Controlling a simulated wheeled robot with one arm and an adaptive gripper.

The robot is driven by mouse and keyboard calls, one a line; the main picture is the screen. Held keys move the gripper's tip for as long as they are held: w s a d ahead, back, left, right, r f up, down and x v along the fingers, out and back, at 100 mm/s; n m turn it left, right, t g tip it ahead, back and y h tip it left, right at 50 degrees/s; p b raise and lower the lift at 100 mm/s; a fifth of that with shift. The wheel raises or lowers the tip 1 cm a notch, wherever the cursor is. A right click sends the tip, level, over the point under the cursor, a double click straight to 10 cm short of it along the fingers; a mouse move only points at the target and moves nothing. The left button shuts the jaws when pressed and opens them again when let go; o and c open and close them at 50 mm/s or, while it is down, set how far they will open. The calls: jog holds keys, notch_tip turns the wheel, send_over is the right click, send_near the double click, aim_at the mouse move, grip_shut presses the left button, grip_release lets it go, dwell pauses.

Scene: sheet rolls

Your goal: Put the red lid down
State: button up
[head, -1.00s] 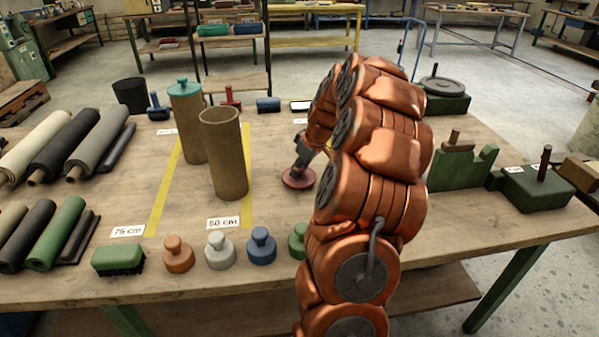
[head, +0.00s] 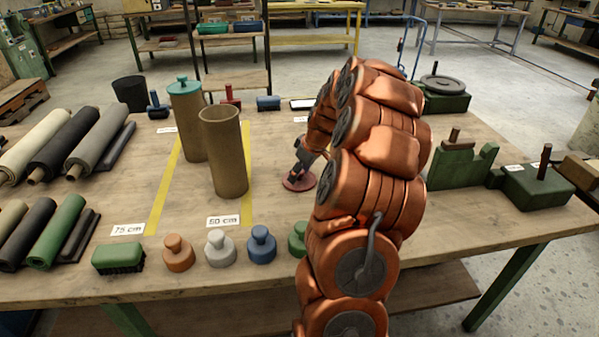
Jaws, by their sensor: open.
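The red lid (head: 291,185) is a flat round disc that appears to lie flat on the wooden table, just right of the open brown tube (head: 223,160). My gripper (head: 299,172) is right over the lid, pointing down, with its jaws open around or close above the lid's middle. The lid's knob is hidden by the gripper, so I cannot tell whether the fingers touch it. My copper-coloured arm hides the table to the right of the lid.
A second tube (head: 188,130) with a teal lid (head: 185,87) stands behind the open one. Several knobbed weights, such as the blue one (head: 262,247), line the front edge. Green fixtures (head: 453,168) stand on the right. Table between lid and weights is clear.

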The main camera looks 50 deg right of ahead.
jog(key=shift+r, duration=0.1)
jog(key=shift+r, duration=0.2)
jog(key=a+v, duration=0.1)
jog(key=v, duration=1.1)
jog(key=s+a+g+y, duration=0.1)
jog(key=s+a+g, duration=0.25)
jog(key=a, duration=2.25)
jog(key=s+a+f+g, duration=0.1)
jog(key=s+a+f, duration=0.1)
jog(key=s, duration=0.5)
jog(key=s+a+f+m+g+h, duration=0.1)
jog(key=s+a+f, duration=0.1)
jog(key=s+a, duration=0.3)
jog(key=s+a+f+g, duration=0.1)
jog(key=s+a, duration=0.3)
jog(key=s, duration=0.6)
jog(key=shift+f+m+h+b, duration=0.3)
jog(key=shift+f+b, duration=0.15)
jog(key=shift+f, duration=0.45)
jog(key=shift+s+a, duration=0.1)
